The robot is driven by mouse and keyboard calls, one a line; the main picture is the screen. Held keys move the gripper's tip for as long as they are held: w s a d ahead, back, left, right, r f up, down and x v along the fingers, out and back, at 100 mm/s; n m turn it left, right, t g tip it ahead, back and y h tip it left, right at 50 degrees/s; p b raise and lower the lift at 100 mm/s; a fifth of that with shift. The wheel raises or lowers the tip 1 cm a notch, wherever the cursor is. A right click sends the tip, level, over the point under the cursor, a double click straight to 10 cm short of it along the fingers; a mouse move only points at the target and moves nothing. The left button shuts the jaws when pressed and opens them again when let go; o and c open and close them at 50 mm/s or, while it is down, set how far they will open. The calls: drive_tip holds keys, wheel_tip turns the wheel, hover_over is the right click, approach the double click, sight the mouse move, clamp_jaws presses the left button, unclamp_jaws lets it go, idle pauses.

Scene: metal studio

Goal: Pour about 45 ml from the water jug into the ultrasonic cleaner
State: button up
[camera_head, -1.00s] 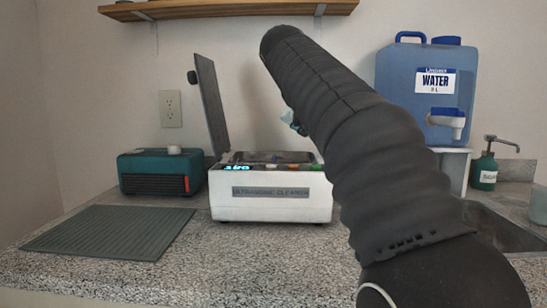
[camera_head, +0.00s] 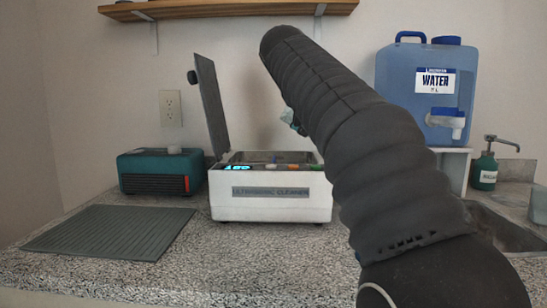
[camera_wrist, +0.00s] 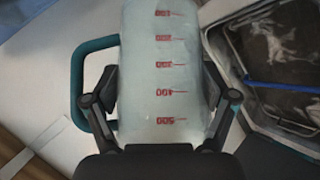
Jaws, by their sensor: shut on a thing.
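In the wrist view my gripper (camera_wrist: 162,98) is shut on the water jug (camera_wrist: 165,62), a translucent vessel with red graduation marks. Its teal handle (camera_wrist: 78,85) is at the left. The water level cannot be told. The head view shows only a small pale bit of the jug (camera_head: 290,117) behind my dark arm, which hides my gripper. The white ultrasonic cleaner (camera_head: 270,207) stands on the counter with its lid (camera_head: 212,105) raised and its display lit. In the wrist view its open tank (camera_wrist: 280,60) is right of the jug, with a blue bar across it.
A teal box (camera_head: 155,172) stands left of the cleaner, behind a grey ribbed mat (camera_head: 110,232). A blue water container (camera_head: 400,90) with a tap, a soap bottle (camera_head: 485,170) and a sink (camera_head: 505,230) are at the right. A wooden shelf (camera_head: 225,8) runs above.

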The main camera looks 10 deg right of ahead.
drive_tip(key=shift+r+y, duration=0.1)
drive_tip(key=shift+y, duration=0.2)
idle(0.6)
drive_tip(key=shift+r+m+y, duration=0.2)
drive_tip(key=shift+m+y, duration=0.4)
drive_tip(key=shift+d+r+m+g+y, duration=0.15)
drive_tip(key=shift+d+m+y, duration=0.2)
drive_tip(key=shift+y, duration=0.25)
drive_tip(key=shift+d+r+m+g+y, duration=0.15)
drive_tip(key=shift+d+m+y, duration=0.1)
drive_tip(key=shift+d+y, duration=0.3)
drive_tip(key=shift+d+f+m+y, duration=0.2)
drive_tip(key=shift+f+m+y, duration=0.25)
drive_tip(key=shift+y, duration=0.4)
drive_tip(key=shift+d+f+m+y, duration=0.2)
drive_tip(key=shift+f+m+y, duration=0.3)
drive_tip(key=shift+y, duration=0.5)
